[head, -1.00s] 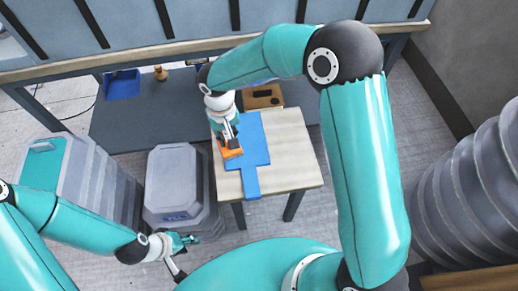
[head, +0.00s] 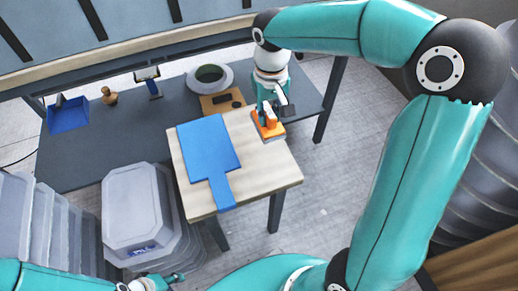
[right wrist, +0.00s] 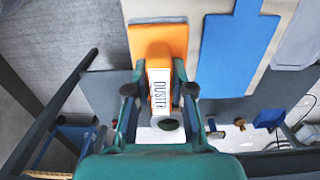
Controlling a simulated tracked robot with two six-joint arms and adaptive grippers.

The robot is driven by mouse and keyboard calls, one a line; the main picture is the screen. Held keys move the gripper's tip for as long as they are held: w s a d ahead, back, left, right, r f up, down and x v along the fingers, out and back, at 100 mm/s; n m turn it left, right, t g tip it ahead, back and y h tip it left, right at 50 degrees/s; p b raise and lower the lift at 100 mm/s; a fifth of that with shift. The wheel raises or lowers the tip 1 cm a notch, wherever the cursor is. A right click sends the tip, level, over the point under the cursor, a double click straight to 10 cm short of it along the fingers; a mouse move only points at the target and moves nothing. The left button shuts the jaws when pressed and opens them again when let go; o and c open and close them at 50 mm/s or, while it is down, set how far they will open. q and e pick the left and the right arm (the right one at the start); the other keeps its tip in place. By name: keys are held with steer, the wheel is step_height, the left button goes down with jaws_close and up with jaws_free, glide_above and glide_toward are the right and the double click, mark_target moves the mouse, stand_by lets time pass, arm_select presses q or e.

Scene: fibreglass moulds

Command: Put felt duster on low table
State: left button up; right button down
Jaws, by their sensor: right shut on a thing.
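The felt duster (head: 268,128) is orange with an orange handle. My right gripper (head: 272,108) is shut on its handle. In the right wrist view the duster (right wrist: 152,40) sits between the fingers, its white label reading DUSTER. It is at the back right part of the low table (head: 262,172), which has a pale wooden top. I cannot tell whether its pad touches the top. A blue paddle-shaped board (head: 208,150) lies on the table, left of the duster. My left gripper (head: 172,279) is low in the head view, away from the table; its jaws are too small to read.
Behind the table is a grey low shelf (head: 90,150) with a blue dustpan (head: 68,116), a round ring-shaped item (head: 192,80) and a wooden block (head: 214,106). Grey crates (head: 138,208) stand left of the table. The table's front right top is clear.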

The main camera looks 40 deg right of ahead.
step_height(320, 180, down, 12)
steer(key=shift+f+b, duration=0.2)
steer(key=shift+b, duration=1.05)
steer(key=shift+f, duration=0.1)
steer(key=c, duration=1)
jaws_free()
steer(key=shift+r, duration=0.2)
step_height(320, 180, up, 12)
steer(key=p, duration=0.3)
steer(key=shift+f, duration=0.1)
